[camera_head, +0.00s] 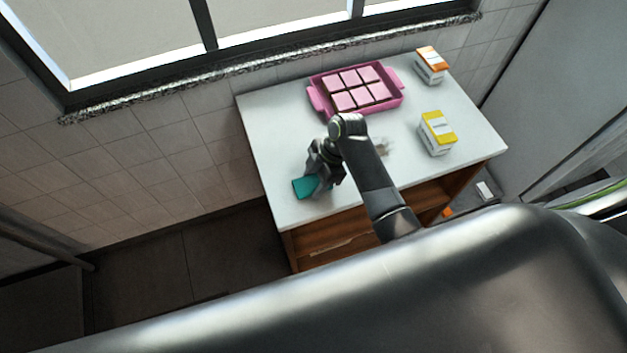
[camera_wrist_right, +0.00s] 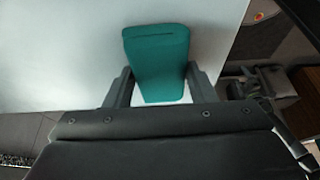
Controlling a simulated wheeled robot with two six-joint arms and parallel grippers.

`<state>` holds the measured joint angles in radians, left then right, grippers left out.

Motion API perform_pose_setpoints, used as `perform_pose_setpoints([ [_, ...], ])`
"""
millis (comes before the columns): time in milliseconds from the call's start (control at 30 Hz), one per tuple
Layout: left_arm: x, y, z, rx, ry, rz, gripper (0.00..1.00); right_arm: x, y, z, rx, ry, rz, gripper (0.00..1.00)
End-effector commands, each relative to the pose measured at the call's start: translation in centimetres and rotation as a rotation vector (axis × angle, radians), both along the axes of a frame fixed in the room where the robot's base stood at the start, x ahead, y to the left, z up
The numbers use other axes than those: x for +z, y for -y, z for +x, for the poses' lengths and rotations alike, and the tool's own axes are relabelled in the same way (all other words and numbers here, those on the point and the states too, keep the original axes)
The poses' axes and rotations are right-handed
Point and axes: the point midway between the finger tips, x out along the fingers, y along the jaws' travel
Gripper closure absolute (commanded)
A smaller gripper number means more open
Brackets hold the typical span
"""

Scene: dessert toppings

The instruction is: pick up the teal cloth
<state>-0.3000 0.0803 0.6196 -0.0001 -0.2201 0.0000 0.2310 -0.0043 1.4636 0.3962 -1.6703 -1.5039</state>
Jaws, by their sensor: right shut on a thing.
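The teal cloth (camera_head: 303,187) lies at the left front part of the white tabletop, partly hidden by my right gripper (camera_head: 318,180). In the right wrist view the cloth (camera_wrist_right: 157,58) is a flat, folded teal piece reaching out between the two fingers of the right gripper (camera_wrist_right: 160,88). The right gripper is shut on the cloth's near end. Whether the cloth is lifted clear of the table cannot be told. My left gripper is not in view.
On the white table (camera_head: 270,130) stand a pink tray (camera_head: 313,98) of pink-topped squares, a yellow-and-white box (camera_head: 437,133) and an orange-and-white box (camera_head: 431,66). A small pale item (camera_head: 383,147) is partly behind my right arm. A tiled wall and window border the back.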

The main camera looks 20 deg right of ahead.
Motion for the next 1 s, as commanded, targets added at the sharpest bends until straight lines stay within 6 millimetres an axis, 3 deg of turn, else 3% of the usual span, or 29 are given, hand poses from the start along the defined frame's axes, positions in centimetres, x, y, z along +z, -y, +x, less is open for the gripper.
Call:
perform_pose_setpoints([
  [167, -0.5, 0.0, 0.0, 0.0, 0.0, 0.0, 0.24, 1.9, 0.0, 0.2, 0.001, 0.006, 0.0, 0.72],
  [600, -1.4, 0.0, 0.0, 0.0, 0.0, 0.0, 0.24, 9.5, 0.0, 0.1, 0.001, 0.004, 0.001, 0.72],
  [967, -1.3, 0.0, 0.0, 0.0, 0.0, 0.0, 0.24, 10.3, 0.0, 0.1, 0.0, 0.001, 0.0, 0.72],
  [1000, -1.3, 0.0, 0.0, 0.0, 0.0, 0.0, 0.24, 10.3, 0.0, 0.1, 0.0, 0.001, 0.0, 0.51],
])
